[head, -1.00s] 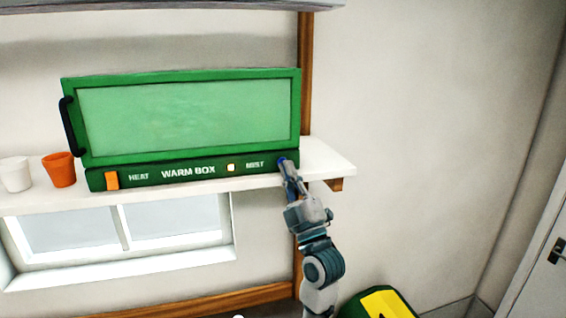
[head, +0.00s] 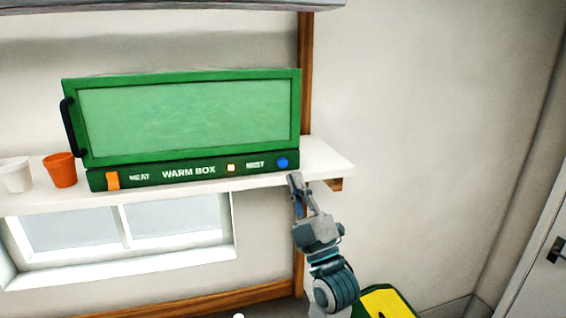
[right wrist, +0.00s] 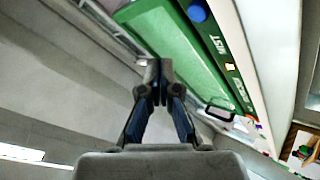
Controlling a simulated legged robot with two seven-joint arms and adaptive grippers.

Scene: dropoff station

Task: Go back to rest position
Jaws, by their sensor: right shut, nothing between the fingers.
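My right gripper (head: 296,181) is shut and empty. In the head view it is just below the right end of the green warm box (head: 190,172), near the shelf's front edge and apart from the blue knob (head: 282,162). The right wrist view shows its fingertips (right wrist: 157,80) pressed together. That view also shows the blue knob (right wrist: 197,12) and the warm box's green front (right wrist: 205,60) beyond the gripper. My left gripper is in neither view.
The warm box stands on a white shelf (head: 325,165) with a white cup (head: 17,175) and an orange cup (head: 60,171) to its left. A window (head: 120,235) is below. A green and yellow object (head: 385,302) is at the lower right. The wall right of the shelf is bare.

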